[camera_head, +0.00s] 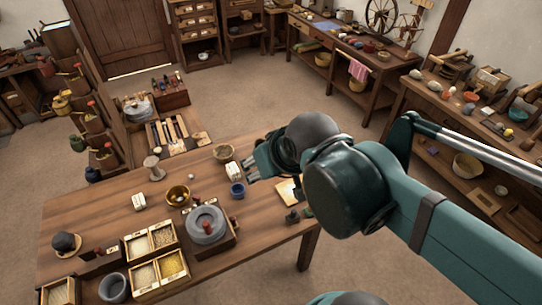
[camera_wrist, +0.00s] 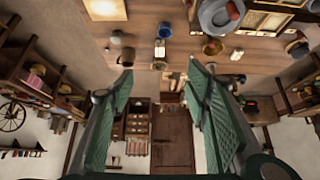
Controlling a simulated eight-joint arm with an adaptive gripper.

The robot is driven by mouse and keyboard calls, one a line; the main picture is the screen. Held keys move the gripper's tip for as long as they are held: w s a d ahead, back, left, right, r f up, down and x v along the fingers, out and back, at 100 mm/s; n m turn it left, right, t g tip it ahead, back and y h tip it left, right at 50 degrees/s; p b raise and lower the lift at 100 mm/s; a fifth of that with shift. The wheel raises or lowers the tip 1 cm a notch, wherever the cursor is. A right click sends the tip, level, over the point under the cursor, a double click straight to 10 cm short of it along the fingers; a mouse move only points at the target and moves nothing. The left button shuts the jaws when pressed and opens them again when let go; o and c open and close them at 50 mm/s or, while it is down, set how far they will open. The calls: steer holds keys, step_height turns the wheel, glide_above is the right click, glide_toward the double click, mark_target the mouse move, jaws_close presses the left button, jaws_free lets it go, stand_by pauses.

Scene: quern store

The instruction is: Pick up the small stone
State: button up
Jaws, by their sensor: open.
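A small pale round lump (camera_head: 191,177) lies on the wooden table (camera_head: 105,217) behind the brass bowl (camera_head: 178,195) in the head view; it looks like a small stone, but it is too small to be sure. I cannot make it out clearly in the wrist view. My gripper (camera_head: 252,166) hangs above the table's right part, to the right of the lump, near a white block (camera_head: 233,172) and a blue cup (camera_head: 237,190). In the wrist view my gripper (camera_wrist: 160,85) shows two green fingers spread wide with nothing between them.
A grey round millstone (camera_head: 206,224) sits on the table in front of the brass bowl. Divided grain trays (camera_head: 158,270) stand at the front. A pale spool (camera_head: 153,168), a bowl (camera_head: 223,152) and another white block (camera_head: 138,201) stand around the lump. Bare wood shows at the left.

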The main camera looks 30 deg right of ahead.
steer(key=shift+w, duration=0.15)
steer(key=w+d+f+n+g+b, duration=0.2)
steer(key=w+d+f+n, duration=0.3)
steer(key=w, duration=0.4)
steer(key=w+d+f+n+g+b, duration=0.2)
steer(key=w+d+f+n, duration=0.25)
steer(key=w, duration=0.35)
steer(key=w+d+f+n+g+b, duration=0.1)
steer(key=w+d+f+n, duration=0.2)
steer(key=f, duration=0.3)
steer(key=w+d+f+n+g, duration=0.1)
steer(key=w+d+f+n, duration=0.2)
steer(key=f, duration=0.4)
steer(key=w+d+f+n+g+b, duration=0.1)
steer(key=w+d+f+n, duration=0.2)
steer(key=f, duration=0.4)
steer(key=shift+w+d+f+b, duration=0.15)
steer(key=shift+w+d, duration=0.2)
steer(key=shift+d, duration=0.1)
steer(key=shift+w+d+f+b, duration=0.1)
steer(key=shift+w+d+b, duration=0.05)
steer(key=shift+w+d, duration=0.2)
steer(key=shift+d+f+n, duration=0.25)
steer(key=shift+f+n, duration=0.1)
steer(key=shift+f, duration=0.1)
steer(key=shift+f, duration=0.1)
